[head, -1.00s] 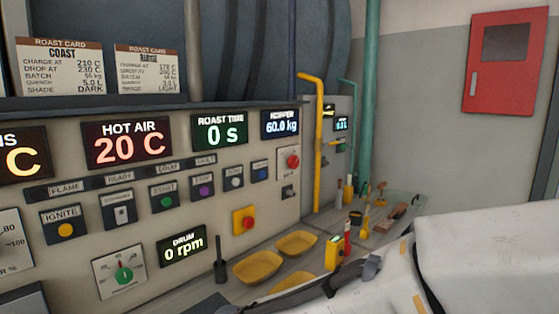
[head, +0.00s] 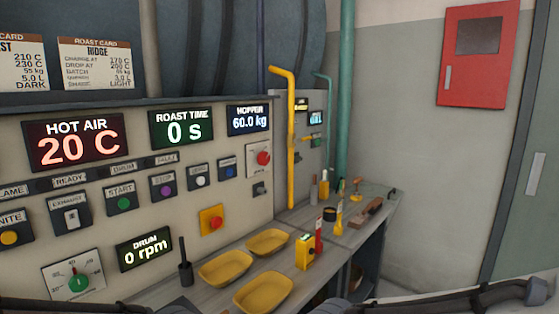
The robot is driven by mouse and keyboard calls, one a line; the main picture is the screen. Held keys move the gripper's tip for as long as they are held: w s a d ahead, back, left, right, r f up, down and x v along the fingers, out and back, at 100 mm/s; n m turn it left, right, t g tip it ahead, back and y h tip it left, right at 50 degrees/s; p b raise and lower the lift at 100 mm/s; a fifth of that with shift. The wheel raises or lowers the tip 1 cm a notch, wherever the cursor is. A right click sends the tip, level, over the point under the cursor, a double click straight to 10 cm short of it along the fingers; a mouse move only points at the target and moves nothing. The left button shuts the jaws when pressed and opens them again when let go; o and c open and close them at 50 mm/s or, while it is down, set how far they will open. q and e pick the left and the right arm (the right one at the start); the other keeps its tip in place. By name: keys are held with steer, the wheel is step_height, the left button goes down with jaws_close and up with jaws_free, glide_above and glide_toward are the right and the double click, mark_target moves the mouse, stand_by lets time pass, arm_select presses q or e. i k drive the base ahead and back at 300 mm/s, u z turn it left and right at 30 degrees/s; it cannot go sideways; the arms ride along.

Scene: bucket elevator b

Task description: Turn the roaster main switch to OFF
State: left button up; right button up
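The roaster's control panel (head: 100,205) fills the left of the head view. A red round knob on a pale plate (head: 263,157) sits at its right end, under the hopper display. A green rotary knob (head: 78,282) with a scale around it is at the lower left. Neither shows a readable main switch label, so I cannot tell which is the main switch or its position. Dark parts of my arms (head: 470,300) cross the bottom edge, apart from the panel. I cannot make out either gripper's fingers.
A red button on a yellow plate (head: 212,220) is low on the panel. Yellow trays (head: 226,268), a yellow-and-red device (head: 305,252) and several tools lie on the bench (head: 200,293). A yellow pipe (head: 291,150) stands right of the panel.

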mark_target(263, 158)
steer(key=z, duration=0.3)
steer(key=k, duration=0.45)
steer(key=z, duration=1.1)
steer(key=i, duration=0.75)
steer(key=u, duration=0.9)
steer(key=i, duration=0.8)
steer(key=u, duration=0.8)
